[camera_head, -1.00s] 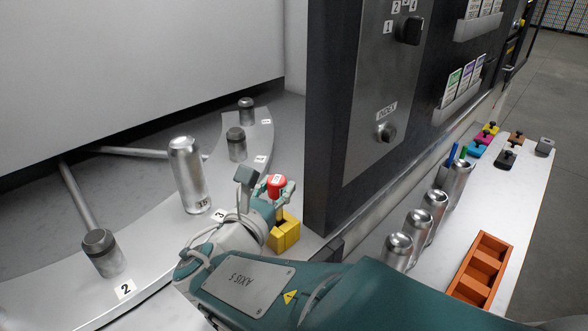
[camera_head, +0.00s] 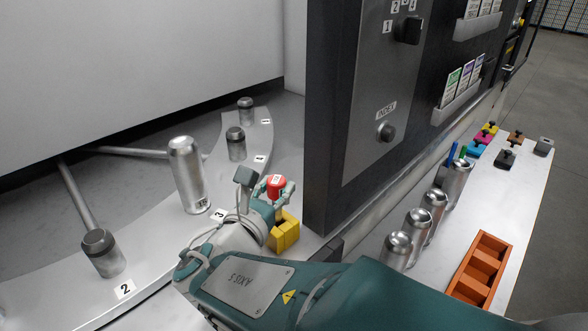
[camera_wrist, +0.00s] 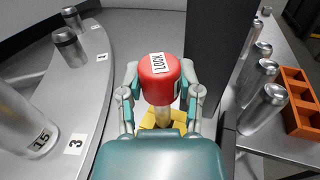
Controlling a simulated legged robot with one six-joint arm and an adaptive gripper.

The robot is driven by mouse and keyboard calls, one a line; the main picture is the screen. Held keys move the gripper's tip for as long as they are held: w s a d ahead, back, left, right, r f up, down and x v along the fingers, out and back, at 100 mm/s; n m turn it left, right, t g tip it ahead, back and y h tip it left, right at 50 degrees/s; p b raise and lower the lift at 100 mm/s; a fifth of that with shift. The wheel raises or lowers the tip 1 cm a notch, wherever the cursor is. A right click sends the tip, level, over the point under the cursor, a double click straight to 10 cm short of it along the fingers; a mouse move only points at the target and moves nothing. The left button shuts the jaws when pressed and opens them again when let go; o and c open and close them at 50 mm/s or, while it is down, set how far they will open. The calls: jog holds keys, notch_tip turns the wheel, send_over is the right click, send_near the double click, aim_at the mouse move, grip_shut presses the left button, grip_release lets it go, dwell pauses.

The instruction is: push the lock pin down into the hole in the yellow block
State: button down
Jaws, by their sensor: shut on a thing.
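The lock pin has a red head with a white "LOCK" label; it shows in the head view (camera_head: 276,187) and in the wrist view (camera_wrist: 159,78). My gripper (camera_head: 278,194) is shut on the lock pin, with one finger on each side of the red head in the wrist view (camera_wrist: 160,90). The pin's pale shaft points down toward the yellow block (camera_head: 285,233). The block sits on the grey surface beside the dark cabinet. My gripper hides the hole and the pin's lower end, so I cannot tell how deep the pin is.
A silver can (camera_head: 188,175) stands on the curved table by label 3. The dark cabinet (camera_head: 340,120) rises close on the right. A side table holds several cans (camera_head: 418,228) and an orange tray (camera_head: 508,248).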

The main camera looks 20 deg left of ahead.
jog(key=shift+f, duration=2.6)
jog(key=shift+c, duration=1)
grip_release()
jog(key=s, duration=0.4)
jog(key=s+a, duration=0.1)
jog(key=s, duration=0.7)
jog(key=shift+a+f, duration=0.1)
jog(key=shift+a, duration=0.15)
